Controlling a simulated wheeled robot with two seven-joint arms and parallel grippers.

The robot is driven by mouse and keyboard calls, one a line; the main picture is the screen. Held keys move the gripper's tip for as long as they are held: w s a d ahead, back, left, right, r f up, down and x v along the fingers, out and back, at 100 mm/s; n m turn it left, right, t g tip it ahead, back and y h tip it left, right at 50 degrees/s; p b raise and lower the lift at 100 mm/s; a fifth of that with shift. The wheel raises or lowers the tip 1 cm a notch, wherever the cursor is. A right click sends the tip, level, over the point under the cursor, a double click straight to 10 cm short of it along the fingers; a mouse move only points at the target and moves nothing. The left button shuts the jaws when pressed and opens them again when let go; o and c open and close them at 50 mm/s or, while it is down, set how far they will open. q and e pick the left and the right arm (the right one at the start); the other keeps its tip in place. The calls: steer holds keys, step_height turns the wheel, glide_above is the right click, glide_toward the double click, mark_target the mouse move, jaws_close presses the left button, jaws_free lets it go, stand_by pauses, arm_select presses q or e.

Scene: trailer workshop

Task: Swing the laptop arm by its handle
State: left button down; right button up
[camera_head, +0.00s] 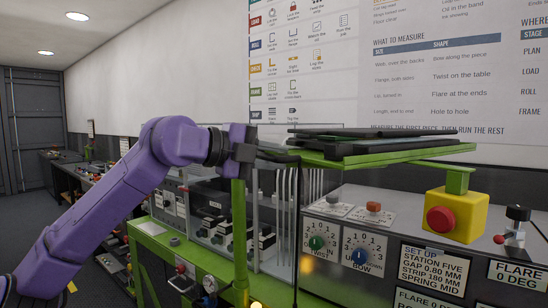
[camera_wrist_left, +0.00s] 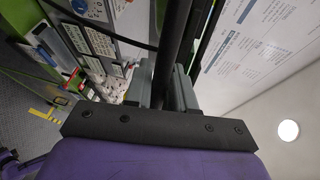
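The laptop arm has a green post (camera_head: 240,245) and a green tray (camera_head: 385,156) at the right of it. A dark, flat laptop (camera_head: 375,133) lies on the tray. My left gripper (camera_head: 255,152) is at the tray's left end, by the top of the post. In the left wrist view the dark bar of the handle (camera_wrist_left: 175,45) runs between the two grey fingers (camera_wrist_left: 165,90), which sit close on both sides of it. The fingertips are partly hidden in the head view. My right gripper is in neither view.
A machine panel with knobs (camera_head: 340,243) stands below the tray. A yellow box with a red stop button (camera_head: 456,214) and a small lever (camera_head: 517,222) are at its right. A wall chart (camera_head: 400,60) hangs behind.

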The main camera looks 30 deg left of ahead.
mark_target(312, 150)
arm_select(q)
steer(key=shift+w+d+f+y+b, duration=0.25)
steer(key=shift+w+f+y+b, duration=0.05)
steer(key=shift+f+b, duration=0.15)
steer(key=shift+w+d+n+t+y+b, duration=0.2)
steer(key=shift+w+d+n+y+b, duration=0.2)
steer(key=shift+w+y+b, duration=0.2)
steer(key=shift+w+d+n+t+y+b, duration=0.25)
steer(key=shift+w+n+y+b, duration=0.2)
steer(key=shift+b, duration=0.2)
steer(key=w+n+y, duration=0.1)
steer(key=w, duration=0.1)
steer(key=w+d+n+y+b, duration=0.1)
steer(key=w, duration=0.2)
steer(key=w+d+n+y, duration=0.1)
steer(key=w, duration=0.1)
steer(key=shift+w+d+r+t+y, duration=0.1)
steer(key=shift+w+d+t+y, duration=0.1)
steer(key=shift+t+y, duration=0.15)
steer(key=shift+s+a+r, duration=0.1)
steer(key=shift+s+r, duration=0.05)
